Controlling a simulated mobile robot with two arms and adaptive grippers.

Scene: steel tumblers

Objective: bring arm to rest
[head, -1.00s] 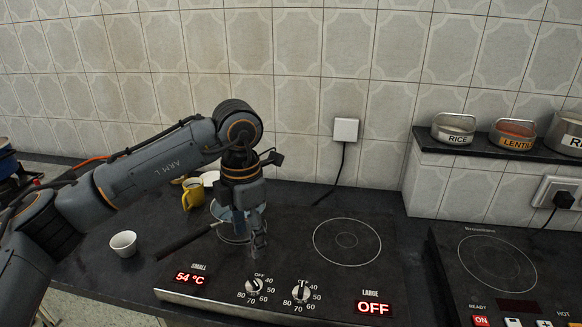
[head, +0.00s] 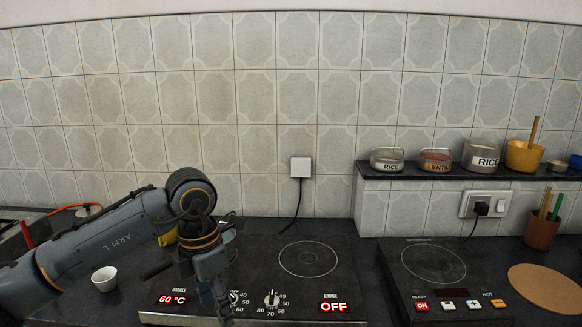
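My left arm comes in from the left, and its gripper (head: 216,300) hangs pointing down over the front of the left cooktop (head: 345,270), near the left knob (head: 234,298). Its fingers are seen at an angle and partly overlap, so I cannot tell whether they are open or shut. I see nothing clearly held. A pan, mostly hidden behind the arm, shows its dark handle (head: 156,270). My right arm and gripper are not in view.
A white cup (head: 104,279) stands on the counter at left. A yellow mug (head: 167,239) is partly behind the arm. The large burner (head: 308,259) is bare and reads OFF; the small one reads 60 °C. A second cooktop (head: 434,263) and cork mat (head: 545,288) lie right.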

